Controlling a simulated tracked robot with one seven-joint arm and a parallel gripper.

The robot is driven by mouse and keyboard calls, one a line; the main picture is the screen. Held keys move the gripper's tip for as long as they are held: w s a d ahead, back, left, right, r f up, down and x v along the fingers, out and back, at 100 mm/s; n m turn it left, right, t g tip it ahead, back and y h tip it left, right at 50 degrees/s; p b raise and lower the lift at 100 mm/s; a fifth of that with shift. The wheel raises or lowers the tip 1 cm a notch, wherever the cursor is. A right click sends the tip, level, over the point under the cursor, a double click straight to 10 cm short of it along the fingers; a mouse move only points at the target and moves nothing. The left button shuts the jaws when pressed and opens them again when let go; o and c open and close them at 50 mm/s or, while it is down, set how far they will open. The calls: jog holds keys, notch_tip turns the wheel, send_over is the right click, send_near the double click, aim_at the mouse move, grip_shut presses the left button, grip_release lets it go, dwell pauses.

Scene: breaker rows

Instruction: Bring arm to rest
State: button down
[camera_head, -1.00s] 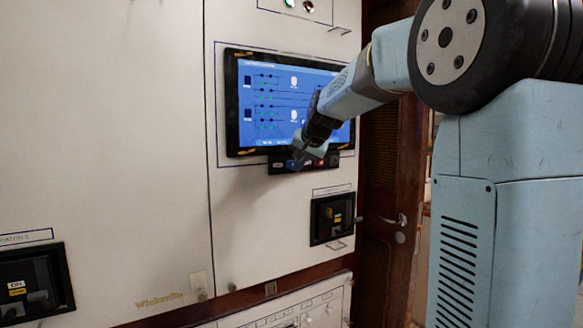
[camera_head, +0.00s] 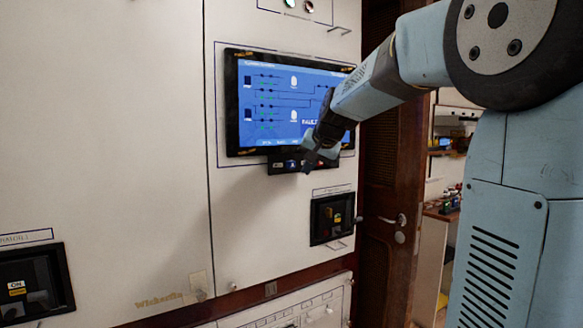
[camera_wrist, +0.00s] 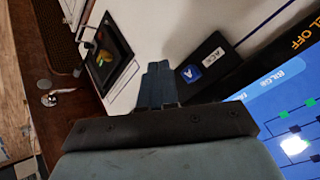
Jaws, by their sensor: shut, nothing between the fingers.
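My gripper (camera_head: 312,160) is in front of the lower right part of the wall panel's screen, over the button strip below it. In the wrist view its shut, empty fingers (camera_wrist: 158,84) point toward the white panel, beside a black button block (camera_wrist: 205,66) marked ACK. Whether the fingertips touch the panel cannot be told. The arm reaches in from the right side of the head view, bent at a large dark joint. The blue screen (camera_head: 275,100) shows a line diagram and is partly hidden by my gripper.
A black breaker recess (camera_head: 332,218) lies below the screen, and another (camera_head: 32,284) is at lower left. A wooden door (camera_head: 385,190) with a metal handle stands right of the panel. Shelves with small items (camera_head: 446,200) show behind my arm. The panel's left part is flat and clear.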

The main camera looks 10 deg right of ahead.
jog(key=s+f+n+g, duration=0.1)
jog(key=s+f, duration=0.4)
jog(key=s, duration=0.6)
jog(key=s+f+n+g+h, duration=0.1)
jog(key=s+f, duration=0.3)
jog(key=s, duration=0.7)
jog(key=s+a+f+n+g, duration=0.1)
jog(key=s+f+n, duration=0.2)
jog(key=s, duration=0.9)
notch_tip(320, 180, down, 3)
jog(key=shift+r+h, duration=0.2)
jog(key=shift+h, duration=0.2)
